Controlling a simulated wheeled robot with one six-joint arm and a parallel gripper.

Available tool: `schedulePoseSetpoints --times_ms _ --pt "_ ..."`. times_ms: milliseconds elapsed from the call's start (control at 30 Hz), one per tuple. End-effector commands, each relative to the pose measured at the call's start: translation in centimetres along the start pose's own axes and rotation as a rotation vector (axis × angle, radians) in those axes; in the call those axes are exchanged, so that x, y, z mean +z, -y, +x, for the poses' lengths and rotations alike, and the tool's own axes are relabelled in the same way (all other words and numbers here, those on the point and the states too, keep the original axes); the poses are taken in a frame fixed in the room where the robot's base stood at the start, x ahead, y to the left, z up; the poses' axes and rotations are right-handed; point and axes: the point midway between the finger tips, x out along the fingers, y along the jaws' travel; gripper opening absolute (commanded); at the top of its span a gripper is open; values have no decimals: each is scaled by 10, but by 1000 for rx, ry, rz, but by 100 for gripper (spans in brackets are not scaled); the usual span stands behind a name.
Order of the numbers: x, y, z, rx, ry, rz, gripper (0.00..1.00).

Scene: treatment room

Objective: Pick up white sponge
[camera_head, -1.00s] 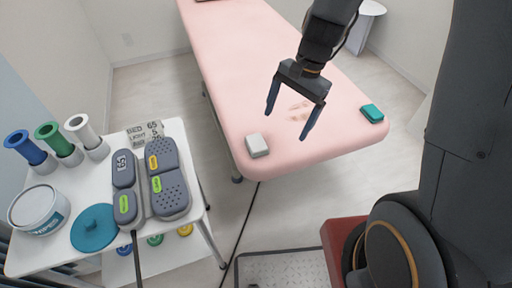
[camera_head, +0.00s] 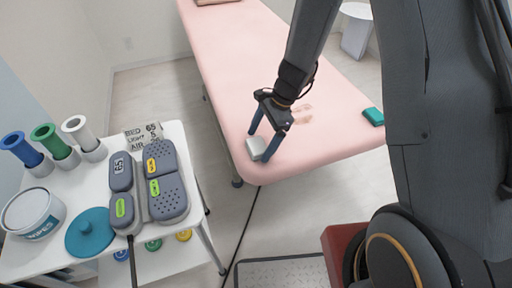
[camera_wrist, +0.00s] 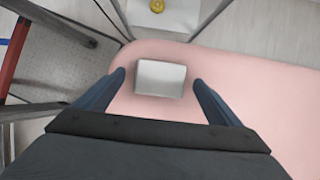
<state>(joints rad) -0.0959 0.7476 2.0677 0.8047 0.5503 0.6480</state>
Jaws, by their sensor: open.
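The white sponge (camera_head: 256,146) lies on the near end of the pink treatment bed (camera_head: 240,60), close to its edge. My gripper (camera_head: 261,143) is open, with its fingers pointing down at either side of the sponge in the head view. In the wrist view the sponge (camera_wrist: 160,78) sits between the two blue fingertips (camera_wrist: 160,78), with a small gap on each side. It looks apart from both fingers. Whether the fingertips touch the bed I cannot tell.
A teal sponge (camera_head: 373,116) lies at the bed's right edge. A white trolley (camera_head: 190,140) at left holds grey handsets (camera_head: 164,180), a round tub (camera_head: 33,212), a teal disc (camera_head: 91,233) and coloured rolls (camera_head: 49,141). A white side table (camera_head: 356,12) stands behind.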

Motion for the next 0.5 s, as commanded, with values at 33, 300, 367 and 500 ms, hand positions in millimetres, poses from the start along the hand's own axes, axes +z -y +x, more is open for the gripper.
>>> schedulePoseSetpoints --times_ms 33,300,367,500 --pt "0 -1 6 3 0 0 88" --pt "0 0 10 0 -1 -1 88" --pt "0 0 10 0 -1 -1 85" --pt "0 0 10 0 -1 -1 61"
